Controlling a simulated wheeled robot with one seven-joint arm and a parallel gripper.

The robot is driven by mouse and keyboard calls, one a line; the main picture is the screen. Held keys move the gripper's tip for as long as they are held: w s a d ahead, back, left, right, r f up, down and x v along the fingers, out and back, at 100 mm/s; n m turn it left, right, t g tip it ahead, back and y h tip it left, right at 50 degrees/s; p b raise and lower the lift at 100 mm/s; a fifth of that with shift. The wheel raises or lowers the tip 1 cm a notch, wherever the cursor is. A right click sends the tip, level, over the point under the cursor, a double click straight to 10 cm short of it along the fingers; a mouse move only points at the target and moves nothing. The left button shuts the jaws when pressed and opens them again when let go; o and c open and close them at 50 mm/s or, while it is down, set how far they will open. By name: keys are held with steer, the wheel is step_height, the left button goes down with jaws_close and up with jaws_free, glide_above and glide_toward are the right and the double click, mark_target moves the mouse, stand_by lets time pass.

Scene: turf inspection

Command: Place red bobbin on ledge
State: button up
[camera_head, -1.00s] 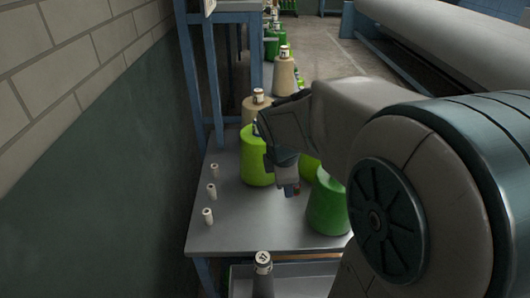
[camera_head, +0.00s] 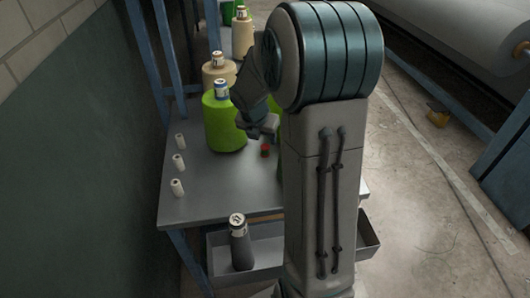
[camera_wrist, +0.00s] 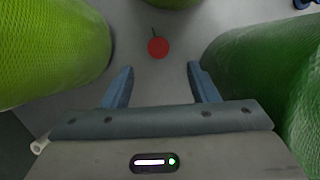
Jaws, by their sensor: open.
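The small red bobbin (camera_head: 265,150) stands on the grey table top between the cones. In the wrist view the red bobbin (camera_wrist: 158,47) is seen from above as a round red shape with a dark thread or shadow beside it. My gripper (camera_wrist: 160,68) is open and empty, its two blue fingers apart, with the bobbin in line with the gap beyond the fingertips. In the head view my gripper (camera_head: 262,126) is just above the bobbin, partly hidden by my arm. I cannot tell which surface is the ledge; the grey table top (camera_head: 215,195) is a candidate.
A lime cone (camera_wrist: 45,45) is close on the left and a dark green cone (camera_wrist: 260,75) close on the right. White bobbins (camera_head: 179,162) line the table's left edge. A tray (camera_head: 268,250) below holds a dark cone (camera_head: 240,245). Tan cones stand behind.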

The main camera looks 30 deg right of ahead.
mark_target(265, 147)
steer(key=b+x, duration=0.1)
steer(key=x, duration=0.8)
steer(key=shift+w, duration=0.15)
steer(key=c, duration=1.1)
steer(key=shift+r, duration=0.15)
steer(key=shift+c, duration=0.2)
